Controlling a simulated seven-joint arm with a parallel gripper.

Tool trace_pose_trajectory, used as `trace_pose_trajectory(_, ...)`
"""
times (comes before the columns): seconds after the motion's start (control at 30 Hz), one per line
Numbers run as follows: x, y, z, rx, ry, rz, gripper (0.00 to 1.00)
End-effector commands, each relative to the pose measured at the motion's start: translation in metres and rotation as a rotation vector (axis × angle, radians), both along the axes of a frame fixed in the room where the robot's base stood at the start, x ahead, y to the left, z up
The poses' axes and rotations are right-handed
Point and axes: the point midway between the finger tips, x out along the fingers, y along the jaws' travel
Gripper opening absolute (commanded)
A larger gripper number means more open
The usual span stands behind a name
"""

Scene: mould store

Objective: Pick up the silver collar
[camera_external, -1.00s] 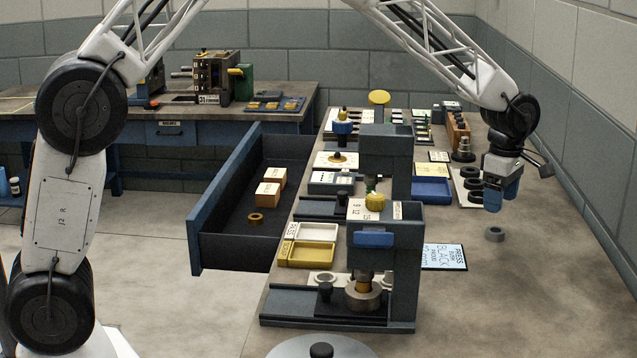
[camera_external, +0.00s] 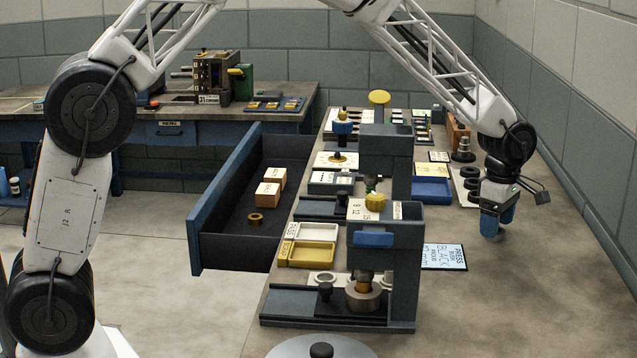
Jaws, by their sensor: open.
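The small silver collar (camera_external: 493,239) lies on the bench top at the right, mostly hidden behind my gripper's fingers; only a sliver at its lower edge shows. My gripper (camera_external: 495,224) has blue fingers and is open. It points down at the collar, with its fingertips low, about at the collar's height. I cannot tell whether the fingers are around the collar or touch it.
A near press (camera_external: 385,255) stands left of my gripper, with a label card (camera_external: 443,257) beside it. Dark rings (camera_external: 470,184) and a blue tray (camera_external: 432,190) lie farther back. An open drawer (camera_external: 225,205) juts out left. The front right bench is clear.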

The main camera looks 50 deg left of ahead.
Motion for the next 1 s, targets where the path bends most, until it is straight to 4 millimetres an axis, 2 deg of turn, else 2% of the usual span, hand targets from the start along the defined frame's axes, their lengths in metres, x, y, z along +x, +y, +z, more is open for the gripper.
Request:
trace_pose_trajectory(0.2, 0.0002, 0.0001, -0.0147, 0.000, 0.000, 0.000, 0.73)
trace_pose_trajectory(0.73, 0.0002, 0.0001, -0.0151, 0.000, -0.001, 0.000, 0.73)
trace_pose_trajectory(0.77, 0.0002, 0.0001, -0.0151, 0.000, -0.001, 0.000, 0.72)
trace_pose_trajectory(1.0, 0.0002, 0.0001, -0.0150, 0.000, -0.001, 0.000, 0.35)
